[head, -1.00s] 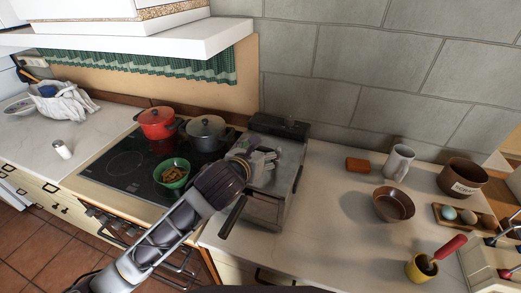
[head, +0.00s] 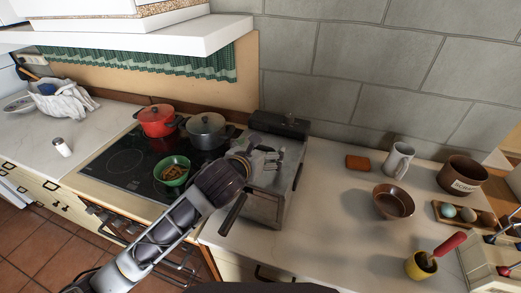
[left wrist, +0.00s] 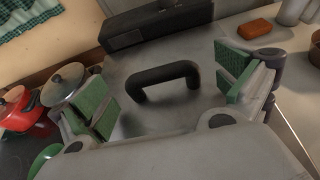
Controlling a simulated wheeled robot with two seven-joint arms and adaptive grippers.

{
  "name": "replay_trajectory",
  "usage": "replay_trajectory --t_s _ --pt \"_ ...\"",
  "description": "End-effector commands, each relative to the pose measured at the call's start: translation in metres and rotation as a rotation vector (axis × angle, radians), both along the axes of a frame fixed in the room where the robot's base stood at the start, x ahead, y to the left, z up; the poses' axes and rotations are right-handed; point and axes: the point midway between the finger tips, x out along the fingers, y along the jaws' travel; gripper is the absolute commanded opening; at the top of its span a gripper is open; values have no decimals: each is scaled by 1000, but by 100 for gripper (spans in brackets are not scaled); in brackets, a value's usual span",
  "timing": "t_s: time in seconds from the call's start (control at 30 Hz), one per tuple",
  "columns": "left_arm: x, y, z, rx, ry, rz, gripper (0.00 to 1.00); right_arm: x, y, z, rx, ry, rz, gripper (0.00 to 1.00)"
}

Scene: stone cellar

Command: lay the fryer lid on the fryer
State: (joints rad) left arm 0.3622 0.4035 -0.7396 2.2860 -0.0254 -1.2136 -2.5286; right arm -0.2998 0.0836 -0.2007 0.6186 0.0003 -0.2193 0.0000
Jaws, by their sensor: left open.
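The steel fryer (head: 264,209) stands on the counter just right of the hob. The grey metal fryer lid (left wrist: 185,112) has a black bar handle (left wrist: 165,75) and appears to lie flat over the fryer's top, in front of the dark control box (left wrist: 155,24). My left gripper (head: 268,160) is over the fryer. In the left wrist view its green-padded fingers are open on either side of the handle, apart from it. The gripper hides part of the lid in the head view, so how its edges sit cannot be seen. My right gripper is not in view.
Left of the fryer, the hob holds a red pot (head: 157,121), a grey pot (head: 207,131) and a green bowl (head: 172,171). Right are an orange block (head: 358,162), a jug (head: 397,160) and a brown bowl (head: 393,202). The counter between fryer and brown bowl is clear.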

Motion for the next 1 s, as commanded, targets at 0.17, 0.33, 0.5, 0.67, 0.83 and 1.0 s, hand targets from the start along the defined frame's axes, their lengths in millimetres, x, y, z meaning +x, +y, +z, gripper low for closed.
replay_trajectory --t_s 0.17,0.33,0.5,0.67,0.83,1.0 --pt "-3 2 2 1 -1 1 100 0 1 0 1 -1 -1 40" --pt "-12 5 6 0 -2 0 100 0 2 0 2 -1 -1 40" --pt "-27 11 13 1 -3 -1 100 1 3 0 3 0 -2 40" --pt "-42 17 20 1 -3 -1 100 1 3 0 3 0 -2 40" --pt "-56 22 26 0 -2 0 100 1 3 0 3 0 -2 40" --pt "-63 25 29 -1 -3 -1 100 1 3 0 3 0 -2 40"
